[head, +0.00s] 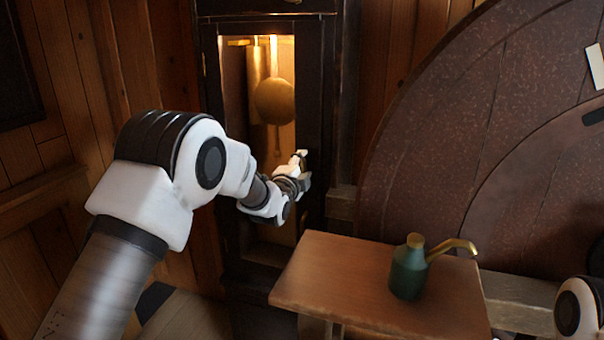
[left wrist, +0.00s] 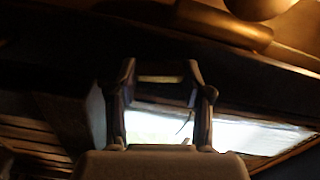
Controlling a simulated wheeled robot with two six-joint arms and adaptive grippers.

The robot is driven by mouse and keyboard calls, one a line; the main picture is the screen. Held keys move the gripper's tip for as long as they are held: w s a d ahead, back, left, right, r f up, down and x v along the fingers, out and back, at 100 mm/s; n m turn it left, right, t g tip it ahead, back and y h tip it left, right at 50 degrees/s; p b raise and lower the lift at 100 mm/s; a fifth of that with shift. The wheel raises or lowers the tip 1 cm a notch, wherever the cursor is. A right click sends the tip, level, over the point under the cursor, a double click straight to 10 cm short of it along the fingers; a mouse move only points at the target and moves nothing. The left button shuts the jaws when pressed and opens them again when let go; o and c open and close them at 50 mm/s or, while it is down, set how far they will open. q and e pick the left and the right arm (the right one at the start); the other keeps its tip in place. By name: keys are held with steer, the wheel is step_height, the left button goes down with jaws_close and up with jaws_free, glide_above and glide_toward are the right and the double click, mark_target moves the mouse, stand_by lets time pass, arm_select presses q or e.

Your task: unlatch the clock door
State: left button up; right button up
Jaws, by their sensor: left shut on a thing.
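The clock (head: 311,90) is a tall dark wooden case at the back. Its door has a tall opening, through which the lit brass pendulum bob (head: 274,101) shows. My left gripper (head: 303,168) is at the right stile of the door, below the bob's height. In the left wrist view, my left gripper (left wrist: 160,76) is shut on a small part at the dark door frame, with a dull brass-coloured bar, the latch (left wrist: 160,79), between its fingers. In the head view the latch is hidden behind the gripper. My right gripper is out of view.
A wooden table (head: 330,275) stands in front and right of the clock. A green oil can (head: 408,272) with a brass spout stands on it. A large round dark-red wooden wheel (head: 450,150) fills the right side. Plank walls lie behind.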

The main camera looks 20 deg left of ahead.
arm_select(q)
steer(key=shift+f+m+b, duration=0.15)
steer(key=shift+m+b, duration=0.35)
steer(key=shift+m, duration=0.6)
steer(key=o, duration=1.2)
steer(key=shift+d, duration=0.1)
steer(key=shift+c, duration=0.2)
steer(key=shift+s, duration=0.1)
steer(key=s, duration=1.1)
steer(key=shift+s+a, duration=0.25)
steer(key=shift+s, duration=0.15)
